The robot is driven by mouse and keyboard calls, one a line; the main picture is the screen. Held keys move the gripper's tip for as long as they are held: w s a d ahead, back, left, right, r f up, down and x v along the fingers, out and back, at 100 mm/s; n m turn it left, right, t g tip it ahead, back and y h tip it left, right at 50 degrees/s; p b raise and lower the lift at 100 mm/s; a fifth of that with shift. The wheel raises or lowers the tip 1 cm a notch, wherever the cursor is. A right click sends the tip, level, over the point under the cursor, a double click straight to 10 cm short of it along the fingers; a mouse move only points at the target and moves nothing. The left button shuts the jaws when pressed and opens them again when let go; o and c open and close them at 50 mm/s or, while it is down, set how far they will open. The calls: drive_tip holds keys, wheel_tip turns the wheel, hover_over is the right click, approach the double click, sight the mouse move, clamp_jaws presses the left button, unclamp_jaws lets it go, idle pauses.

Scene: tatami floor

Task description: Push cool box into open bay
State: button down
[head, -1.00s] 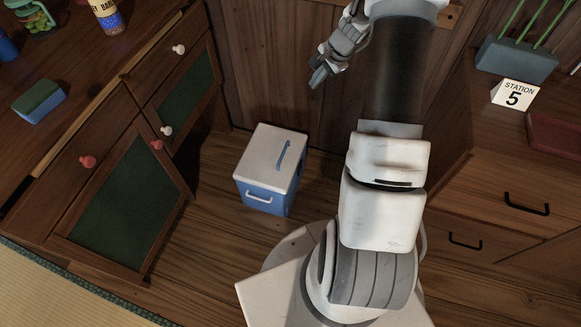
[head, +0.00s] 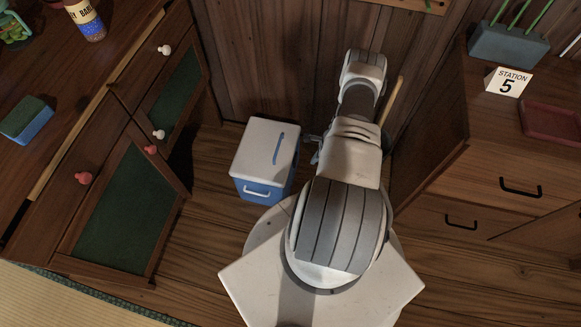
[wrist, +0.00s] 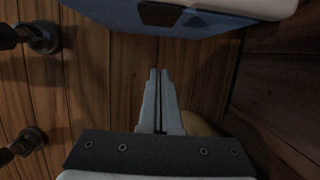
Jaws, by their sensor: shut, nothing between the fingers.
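The cool box (head: 264,161), blue with a white lid and a white front handle, stands upright on the wooden floor near the back wall. Its blue side (wrist: 190,20) and white lid edge show at the top of the wrist view. My gripper (wrist: 158,72) is shut and empty, its fingertips pointing toward that side with floor visible between. In the head view the gripper (head: 314,150) is low, just right of the box and mostly hidden behind my arm; contact cannot be told there. A dark recess (head: 184,158) in the left cabinet, left of the box, looks like the open bay.
The left cabinet has green-panelled doors (head: 125,213) with red and white knobs. A drawer unit (head: 480,185) stands on the right, with a "Station 5" card (head: 508,82) on top. Bare floor (head: 212,175) lies between box and cabinet. Two dark round-ended parts (wrist: 40,38) show in the wrist view.

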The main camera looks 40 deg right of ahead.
drive_tip(key=w+a+f+b, duration=0.2)
drive_tip(key=f+b, duration=0.1)
drive_tip(key=f, duration=0.2)
drive_tip(key=w+a+f+b, duration=0.2)
drive_tip(key=a+f+b, duration=0.1)
drive_tip(key=f, duration=0.3)
drive_tip(key=shift+w, duration=0.2)
drive_tip(key=shift+a, duration=0.1)
